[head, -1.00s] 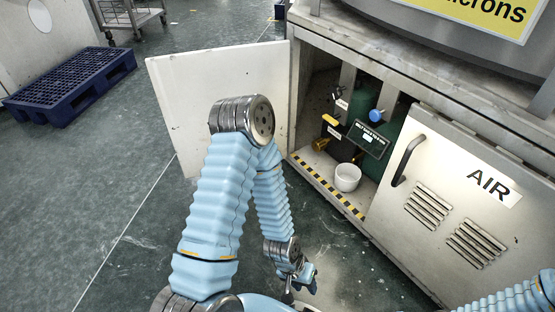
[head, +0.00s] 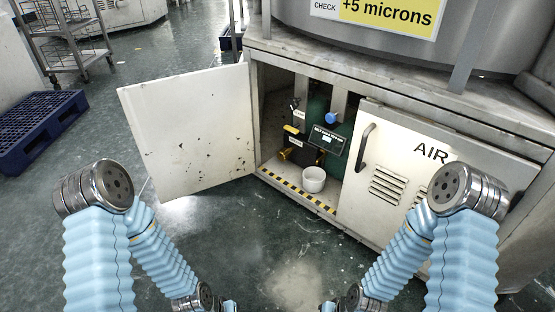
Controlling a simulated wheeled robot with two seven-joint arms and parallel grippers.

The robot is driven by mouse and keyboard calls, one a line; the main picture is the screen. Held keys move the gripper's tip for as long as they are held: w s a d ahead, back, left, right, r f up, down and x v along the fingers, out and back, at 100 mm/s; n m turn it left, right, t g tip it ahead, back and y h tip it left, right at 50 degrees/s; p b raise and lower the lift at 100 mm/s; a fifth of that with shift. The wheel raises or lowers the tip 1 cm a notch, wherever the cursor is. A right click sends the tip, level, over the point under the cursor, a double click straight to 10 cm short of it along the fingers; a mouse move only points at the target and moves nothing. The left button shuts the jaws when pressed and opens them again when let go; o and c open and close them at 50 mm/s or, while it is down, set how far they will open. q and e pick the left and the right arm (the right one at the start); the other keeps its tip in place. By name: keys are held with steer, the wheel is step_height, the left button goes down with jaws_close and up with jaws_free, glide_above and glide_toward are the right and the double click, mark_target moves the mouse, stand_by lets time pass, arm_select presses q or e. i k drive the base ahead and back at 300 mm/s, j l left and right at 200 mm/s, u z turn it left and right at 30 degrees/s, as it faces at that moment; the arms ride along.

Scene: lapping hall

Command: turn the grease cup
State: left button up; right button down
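Inside the open cabinet, a round blue knob or cap (head: 331,118) sits at the top front of a green cylinder. A white cup or bowl (head: 314,180) stands upright on the cabinet floor. I cannot tell for sure which fitting is the grease cup. My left gripper (head: 229,306) and my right gripper (head: 328,307) show only in part at the bottom edge, well short of the cabinet and apart from everything in it. Their fingers are too cut off to tell open from shut.
The left cabinet door (head: 190,130) stands wide open; the right door (head: 430,180), marked AIR, is shut. Yellow-handled valves (head: 290,129) and a dark label plate (head: 327,140) crowd the interior. A striped sill (head: 296,191) edges the opening. The floor before it is clear.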

mark_target(283, 154)
steer(key=i+z, duration=0.2)
steer(key=z, duration=0.15)
steer(key=i+z, duration=0.35)
steer(key=i+j+z, duration=0.1)
steer(key=z, duration=0.25)
